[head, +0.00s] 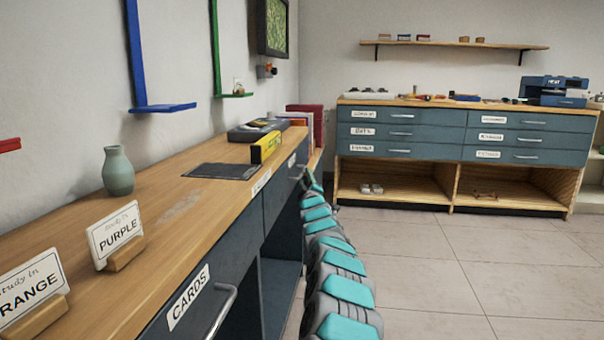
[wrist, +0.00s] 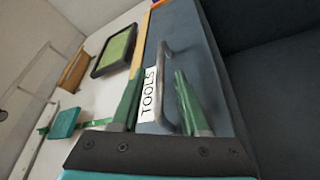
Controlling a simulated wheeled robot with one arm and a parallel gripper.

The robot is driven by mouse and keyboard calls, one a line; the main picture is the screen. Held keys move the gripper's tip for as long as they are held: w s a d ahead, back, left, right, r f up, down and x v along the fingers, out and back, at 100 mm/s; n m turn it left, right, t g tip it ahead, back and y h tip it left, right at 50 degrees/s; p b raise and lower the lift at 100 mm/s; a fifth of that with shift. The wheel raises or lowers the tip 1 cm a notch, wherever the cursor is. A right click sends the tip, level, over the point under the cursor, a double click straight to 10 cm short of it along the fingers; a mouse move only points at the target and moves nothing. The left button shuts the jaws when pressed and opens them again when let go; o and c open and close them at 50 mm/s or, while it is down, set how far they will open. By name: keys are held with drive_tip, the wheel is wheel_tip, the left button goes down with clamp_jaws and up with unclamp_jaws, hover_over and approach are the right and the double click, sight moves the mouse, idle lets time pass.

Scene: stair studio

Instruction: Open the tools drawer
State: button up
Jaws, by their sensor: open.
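The tools drawer (wrist: 204,62) is a blue-grey front with a white TOOLS label (wrist: 148,94), seen tilted in the wrist view. Its grey bar handle (wrist: 163,62) runs lengthwise between the two green fingers of my gripper (wrist: 157,95). The fingers are open, one on each side of the handle, and do not look closed on it. Whether either touches it I cannot tell. In the head view my arm stretches along the counter front to the far drawer (head: 282,198), which looks flush with the counter. Its label is too small to read there.
The wooden counter (head: 165,245) runs along the left wall, with a vase (head: 118,171), sign cards and a yellow level (head: 266,147) on it. The nearer CARDS drawer (head: 165,318) has its own handle. Open floor (head: 430,255) lies to the right; another drawer cabinet (head: 430,134) stands at the back.

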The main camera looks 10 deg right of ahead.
sight(302, 171)
drive_tip(key=shift+p+x, duration=0.4)
drive_tip(key=shift+x, duration=1.7)
drive_tip(key=shift+c, duration=0.3)
clamp_jaws()
